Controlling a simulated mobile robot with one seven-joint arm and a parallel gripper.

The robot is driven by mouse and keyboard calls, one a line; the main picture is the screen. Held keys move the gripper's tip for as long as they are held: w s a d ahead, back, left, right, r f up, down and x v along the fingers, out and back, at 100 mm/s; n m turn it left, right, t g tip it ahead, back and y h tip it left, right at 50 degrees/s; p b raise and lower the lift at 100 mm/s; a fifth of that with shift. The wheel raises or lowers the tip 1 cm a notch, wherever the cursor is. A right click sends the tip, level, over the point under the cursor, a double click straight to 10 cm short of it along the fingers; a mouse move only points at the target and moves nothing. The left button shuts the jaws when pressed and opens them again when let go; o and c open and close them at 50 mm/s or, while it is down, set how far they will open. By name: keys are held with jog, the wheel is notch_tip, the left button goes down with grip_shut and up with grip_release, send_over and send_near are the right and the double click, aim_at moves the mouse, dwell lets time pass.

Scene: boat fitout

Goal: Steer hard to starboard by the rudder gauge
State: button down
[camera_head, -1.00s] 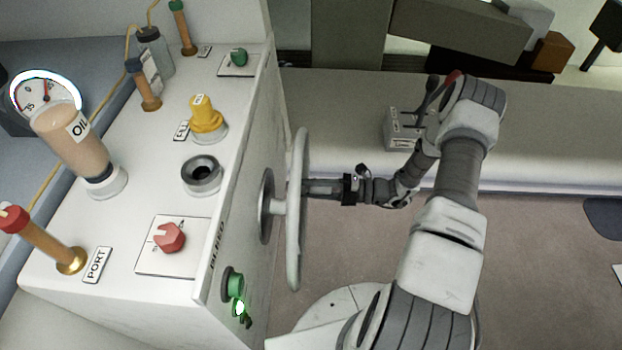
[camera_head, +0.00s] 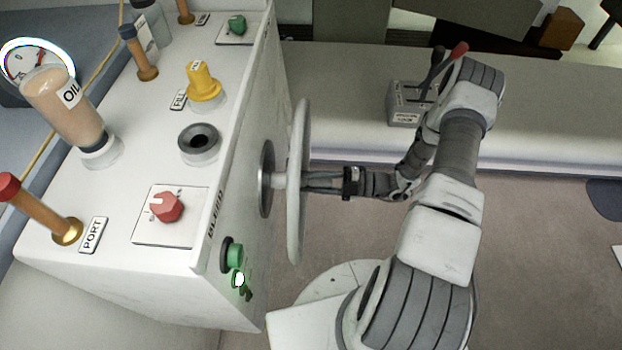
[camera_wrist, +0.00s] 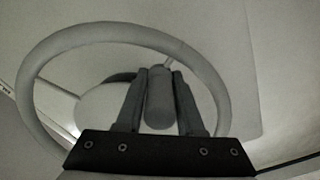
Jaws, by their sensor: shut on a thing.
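The pale steering wheel (camera_head: 299,115) stands nearly edge-on at the right side wall of the white console. Its rim (camera_wrist: 60,48) shows as a ring in the wrist view. My gripper (camera_head: 308,181) reaches it from the right, level with the hub. In the wrist view my gripper's fingers (camera_wrist: 158,98) are shut on a short grey cylindrical knob (camera_wrist: 160,85) inside the ring's outline. The round rudder gauge (camera_head: 20,62) is at the far left with a bright white rim. The oil bottle (camera_head: 60,105) covers its lower part, and I cannot read the needle surely.
The console top holds a red knob (camera_head: 166,206), a yellow cap (camera_head: 203,82), a green knob (camera_head: 237,25) and a PORT handle (camera_head: 40,220). A green lit button (camera_head: 236,256) is on the side wall. A lever box (camera_head: 404,105) stands on the bench behind my arm.

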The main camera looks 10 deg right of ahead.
jog(key=c, duration=0.9)
grip_release()
jog(key=shift+d, duration=0.1)
jog(key=b+v, duration=0.1)
jog(key=v, duration=1.6)
jog(key=shift+d, duration=0.15)
